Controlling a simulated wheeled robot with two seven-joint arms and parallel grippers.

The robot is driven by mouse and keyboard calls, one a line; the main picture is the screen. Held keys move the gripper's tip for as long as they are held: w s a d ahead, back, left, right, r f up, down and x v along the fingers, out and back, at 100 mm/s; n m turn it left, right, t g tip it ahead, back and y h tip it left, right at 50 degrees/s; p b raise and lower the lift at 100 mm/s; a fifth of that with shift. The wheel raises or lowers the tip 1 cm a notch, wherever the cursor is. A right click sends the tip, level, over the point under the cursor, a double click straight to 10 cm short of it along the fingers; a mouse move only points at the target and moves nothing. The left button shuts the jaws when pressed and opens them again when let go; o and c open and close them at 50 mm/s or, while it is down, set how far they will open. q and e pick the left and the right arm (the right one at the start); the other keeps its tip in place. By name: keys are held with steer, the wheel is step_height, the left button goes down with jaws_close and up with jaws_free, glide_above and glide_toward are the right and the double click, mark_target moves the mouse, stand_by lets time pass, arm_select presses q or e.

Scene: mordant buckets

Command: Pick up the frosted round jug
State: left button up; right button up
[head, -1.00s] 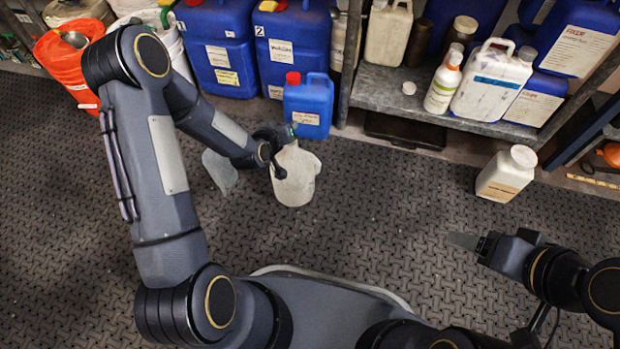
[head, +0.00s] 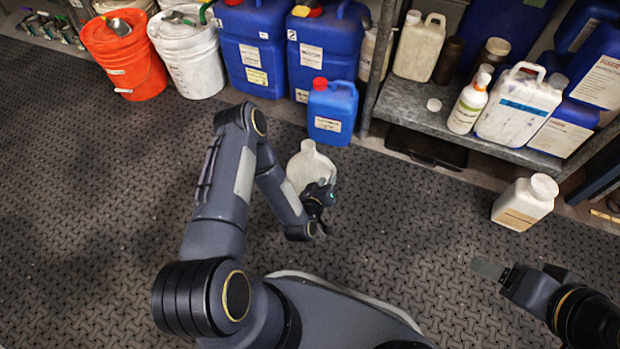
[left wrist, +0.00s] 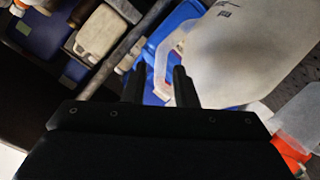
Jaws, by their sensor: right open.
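The frosted round jug (head: 308,168) stands on the floor in front of the small blue jug, whitish with a narrow neck. My left gripper (head: 319,207) is low at its near right side. In the left wrist view the jug's pale body (left wrist: 255,50) fills the upper right. Its handle (left wrist: 164,62) appears beyond and between the two fingers of my left gripper (left wrist: 159,80). The fingers stand apart; whether they press on the handle cannot be told. My right gripper (head: 490,270) is open and empty at lower right, away from the jug.
The small blue jug (head: 331,112) with a red cap stands close behind. Large blue canisters (head: 325,55), an orange bucket (head: 122,58) and a white bucket (head: 187,58) line the back. A metal shelf (head: 410,103) holds bottles. A white bottle (head: 525,203) stands right. Floor at left is clear.

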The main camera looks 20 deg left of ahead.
mark_target(331, 168)
arm_select(q)
steer(key=b+x, duration=0.1)
steer(key=x, duration=0.1)
steer(key=b+x, duration=0.1)
steer(key=x, duration=0.2)
steer(key=a+b+x, duration=0.1)
steer(key=b+x, duration=0.1)
steer(key=shift+w+r, duration=0.2)
steer(key=shift+w, duration=0.15)
steer(key=shift+c, duration=0.5)
jaws_close()
